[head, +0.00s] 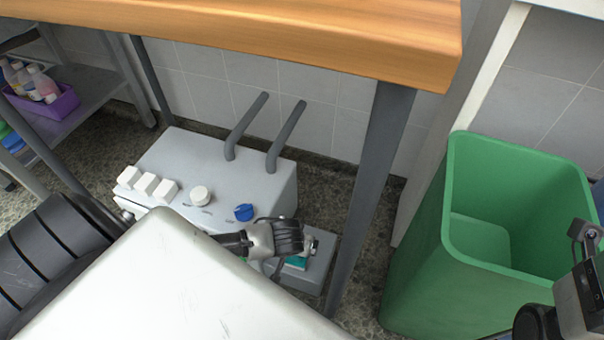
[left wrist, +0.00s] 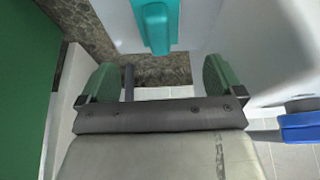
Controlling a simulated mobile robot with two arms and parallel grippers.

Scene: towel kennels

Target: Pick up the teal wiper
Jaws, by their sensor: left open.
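The teal wiper (head: 297,262) shows only in part in the head view, on the low grey block at the right end of the grey machine. My left gripper (head: 297,252) is just above it and hides much of it. In the left wrist view the wiper (left wrist: 157,24) is at the top centre, cut off by the frame edge. It lies beyond the open, empty green-padded fingers of my left gripper (left wrist: 160,78), in line with the space between them. At the right edge of the head view part of my right arm shows, but its fingers cannot be made out.
The grey machine (head: 170,150) has two upright bars, white knobs and a blue knob (head: 244,212) close to my left gripper. A wooden tabletop (head: 300,30) overhangs it, with a dark leg (head: 372,180) at right. A green bin (head: 420,260) stands right of the leg.

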